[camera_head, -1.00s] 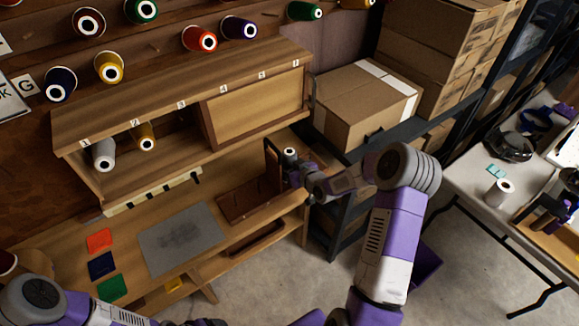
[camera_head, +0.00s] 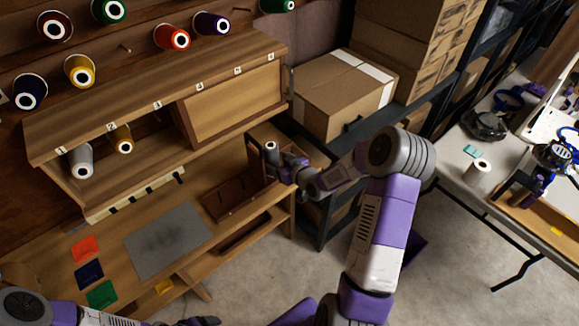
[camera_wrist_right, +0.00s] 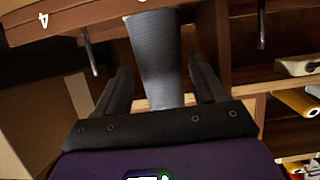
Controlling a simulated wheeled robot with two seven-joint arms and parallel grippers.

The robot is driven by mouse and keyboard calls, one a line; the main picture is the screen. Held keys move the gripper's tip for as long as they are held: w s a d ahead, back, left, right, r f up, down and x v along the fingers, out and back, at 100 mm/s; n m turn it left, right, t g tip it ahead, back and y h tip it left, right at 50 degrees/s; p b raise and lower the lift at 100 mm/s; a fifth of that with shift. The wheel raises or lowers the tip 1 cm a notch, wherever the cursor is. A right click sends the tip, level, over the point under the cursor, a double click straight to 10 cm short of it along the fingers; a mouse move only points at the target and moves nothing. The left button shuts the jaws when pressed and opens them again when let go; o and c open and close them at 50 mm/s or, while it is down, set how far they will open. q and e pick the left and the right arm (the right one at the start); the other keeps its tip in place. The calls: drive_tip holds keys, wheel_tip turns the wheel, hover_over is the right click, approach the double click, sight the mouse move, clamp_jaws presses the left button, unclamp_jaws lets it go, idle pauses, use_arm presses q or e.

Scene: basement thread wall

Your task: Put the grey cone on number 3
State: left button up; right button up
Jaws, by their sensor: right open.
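The grey cone (camera_head: 271,151) stands upright at the right end of the workbench by a brown wooden tray. In the right wrist view the grey cone (camera_wrist_right: 157,60) is between the two fingers. My right gripper (camera_head: 285,163) is open around it. The numbered shelf (camera_head: 155,120) carries labels along its top edge; number 3 (camera_head: 157,104) is to the right of a yellow cone under number 2. The space below number 3 shows no cone.
A closed wooden panel (camera_head: 235,103) covers the shelf's right part. A grey mat (camera_head: 168,241) lies on the bench. A cardboard box (camera_head: 342,95) stands behind right.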

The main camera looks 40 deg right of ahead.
drive_tip(key=p+v, duration=0.1)
drive_tip(key=v, duration=0.6)
drive_tip(key=shift+s, duration=0.35)
drive_tip(key=shift+r, duration=0.15)
